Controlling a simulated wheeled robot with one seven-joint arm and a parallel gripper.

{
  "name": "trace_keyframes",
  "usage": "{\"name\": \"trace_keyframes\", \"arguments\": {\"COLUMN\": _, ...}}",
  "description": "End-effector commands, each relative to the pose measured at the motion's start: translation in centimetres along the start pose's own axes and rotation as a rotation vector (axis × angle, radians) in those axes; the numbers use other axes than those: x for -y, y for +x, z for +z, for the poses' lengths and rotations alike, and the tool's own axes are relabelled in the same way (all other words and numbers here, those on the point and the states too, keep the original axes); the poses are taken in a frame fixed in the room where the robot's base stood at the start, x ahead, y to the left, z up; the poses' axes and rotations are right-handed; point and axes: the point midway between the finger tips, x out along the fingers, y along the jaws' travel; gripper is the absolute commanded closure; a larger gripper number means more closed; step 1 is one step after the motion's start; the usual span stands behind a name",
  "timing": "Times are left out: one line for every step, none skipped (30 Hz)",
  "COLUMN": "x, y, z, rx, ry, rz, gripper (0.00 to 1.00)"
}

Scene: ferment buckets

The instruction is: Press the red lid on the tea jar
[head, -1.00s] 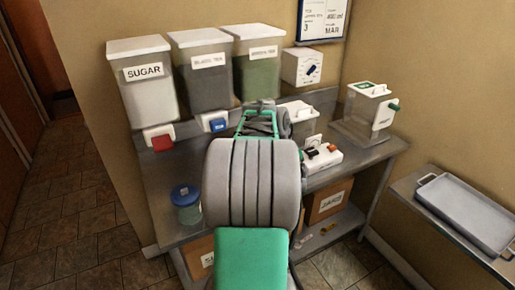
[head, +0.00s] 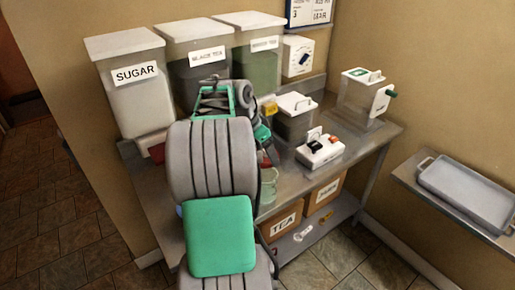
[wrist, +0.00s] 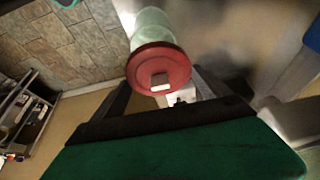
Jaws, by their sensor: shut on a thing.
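The red lid (wrist: 150,55) is a round disc with a pale square knob, and in the wrist view it lies between my gripper's fingers (wrist: 160,84). The pale green translucent tea jar (wrist: 152,24) is lined up behind the lid. In the head view the jar (head: 268,188) stands near the bench's front edge, with a bit of the red lid (head: 266,163) at its top. My gripper is shut on the lid. I cannot tell whether the lid sits fully down on the rim. My arm hides much of the gripper in the head view.
Sugar (head: 138,95), black tea (head: 200,60) and green tea (head: 258,60) bins stand at the back. A white device (head: 320,152) and a lidded grey container (head: 294,122) are to the jar's right. A metal tray (head: 468,200) lies on the right-hand shelf. Boxes sit below.

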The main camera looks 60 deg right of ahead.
Motion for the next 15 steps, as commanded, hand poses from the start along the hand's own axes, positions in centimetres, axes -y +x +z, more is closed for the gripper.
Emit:
{"name": "trace_keyframes", "arguments": {"x": -0.1, "y": 0.6, "z": 0.1, "rx": 0.0, "ry": 0.003, "rz": 0.002, "gripper": 0.51}}
{"name": "trace_keyframes", "arguments": {"x": -0.2, "y": 0.9, "z": 0.1, "rx": 0.0, "ry": 0.004, "rz": 0.003, "gripper": 0.51}}
{"name": "trace_keyframes", "arguments": {"x": -0.2, "y": 1.3, "z": 0.2, "rx": 0.0, "ry": 0.006, "rz": 0.004, "gripper": 0.51}}
{"name": "trace_keyframes", "arguments": {"x": -0.3, "y": 1.6, "z": 0.3, "rx": 0.001, "ry": 0.006, "rz": 0.004, "gripper": 0.51}}
{"name": "trace_keyframes", "arguments": {"x": -0.3, "y": 1.9, "z": 0.4, "rx": 0.001, "ry": 0.007, "rz": 0.004, "gripper": 0.51}}
{"name": "trace_keyframes", "arguments": {"x": -0.3, "y": 2.4, "z": 0.6, "rx": 0.001, "ry": 0.007, "rz": 0.004, "gripper": 0.51}}
{"name": "trace_keyframes", "arguments": {"x": -0.3, "y": 2.7, "z": 0.8, "rx": 0.001, "ry": 0.007, "rz": 0.004, "gripper": 0.51}}
{"name": "trace_keyframes", "arguments": {"x": -0.3, "y": 3.0, "z": 0.9, "rx": 0.001, "ry": 0.007, "rz": 0.004, "gripper": 0.51}}
{"name": "trace_keyframes", "arguments": {"x": -0.3, "y": 3.5, "z": 1.1, "rx": 0.001, "ry": 0.006, "rz": 0.004, "gripper": 0.51}}
{"name": "trace_keyframes", "arguments": {"x": -0.2, "y": 3.8, "z": 1.2, "rx": 0.001, "ry": 0.006, "rz": 0.003, "gripper": 0.51}}
{"name": "trace_keyframes", "arguments": {"x": -0.2, "y": 4.1, "z": 1.4, "rx": 0.001, "ry": 0.005, "rz": 0.003, "gripper": 0.51}}
{"name": "trace_keyframes", "arguments": {"x": -0.2, "y": 4.5, "z": 1.6, "rx": 0.001, "ry": 0.005, "rz": 0.003, "gripper": 0.51}}
{"name": "trace_keyframes", "arguments": {"x": -0.2, "y": 4.8, "z": 1.7, "rx": 0.0, "ry": 0.004, "rz": 0.002, "gripper": 0.51}}
{"name": "trace_keyframes", "arguments": {"x": -0.2, "y": 5.1, "z": 1.8, "rx": 0.0, "ry": 0.004, "rz": 0.002, "gripper": 0.51}}
{"name": "trace_keyframes", "arguments": {"x": -0.2, "y": 5.3, "z": 1.9, "rx": 0.0, "ry": 0.004, "rz": 0.002, "gripper": 0.51}}
